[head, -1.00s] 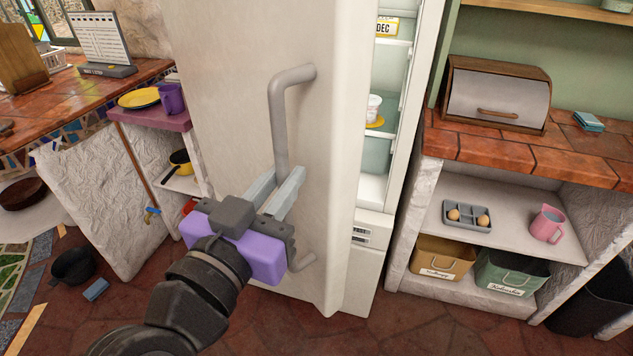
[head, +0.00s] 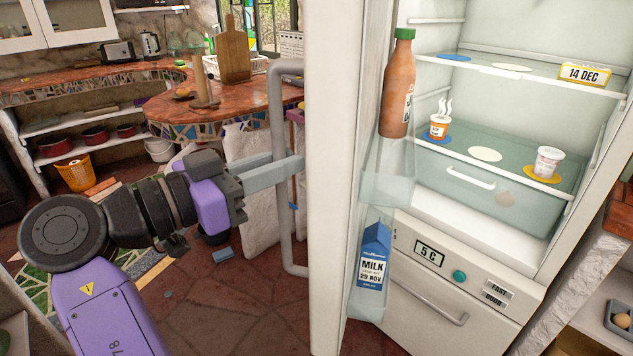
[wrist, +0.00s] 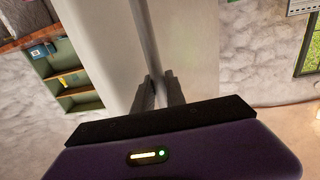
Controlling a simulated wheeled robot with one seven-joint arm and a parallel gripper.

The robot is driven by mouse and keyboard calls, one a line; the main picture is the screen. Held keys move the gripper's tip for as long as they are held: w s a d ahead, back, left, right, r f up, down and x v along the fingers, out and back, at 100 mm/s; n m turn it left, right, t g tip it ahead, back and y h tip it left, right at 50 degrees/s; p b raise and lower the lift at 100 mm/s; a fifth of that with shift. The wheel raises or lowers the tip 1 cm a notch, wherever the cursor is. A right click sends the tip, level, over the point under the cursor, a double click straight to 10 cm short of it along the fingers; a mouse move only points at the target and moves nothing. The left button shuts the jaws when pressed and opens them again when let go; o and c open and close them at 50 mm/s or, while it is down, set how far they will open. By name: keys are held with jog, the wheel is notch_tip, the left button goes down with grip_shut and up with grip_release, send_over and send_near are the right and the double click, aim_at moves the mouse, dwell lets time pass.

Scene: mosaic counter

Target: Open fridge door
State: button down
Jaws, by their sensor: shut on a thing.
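The fridge door (head: 332,200) stands swung wide open, seen nearly edge-on in the head view. Its long grey handle (head: 275,110) is on the left, outer face. My gripper (head: 296,168) is shut on the handle at about its middle. In the wrist view, the fingers (wrist: 157,90) close around the handle bar (wrist: 144,35). The fridge interior (head: 520,120) is exposed, with shelves, a drawer and several small items. The door's inner racks hold an orange-brown bottle (head: 397,90) and a milk carton (head: 373,257).
A tiled counter (head: 230,95) with a cutting board (head: 235,50) stands behind the door at left. A small blue block (head: 224,253) lies on the floor (head: 230,310) near my arm. An open shelf unit (head: 605,270) adjoins the fridge at right.

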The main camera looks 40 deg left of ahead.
jog(key=shift+s+a+b, duration=0.2)
jog(key=shift+s+a, duration=0.05)
jog(key=shift+a, duration=0.5)
jog(key=shift+s+a+b, duration=0.15)
jog(key=shift+s+a, duration=0.1)
jog(key=shift+a, duration=0.5)
jog(key=shift+s+a+b, duration=0.2)
jog(key=shift+s+a, duration=0.05)
jog(key=shift+a, duration=0.5)
jog(key=c, duration=1.4)
grip_release()
jog(key=shift+o, duration=0.2)
jog(key=shift+s, duration=0.1)
jog(key=s, duration=0.7)
jog(key=shift+s+a, duration=0.3)
jog(key=shift+a, duration=0.1)
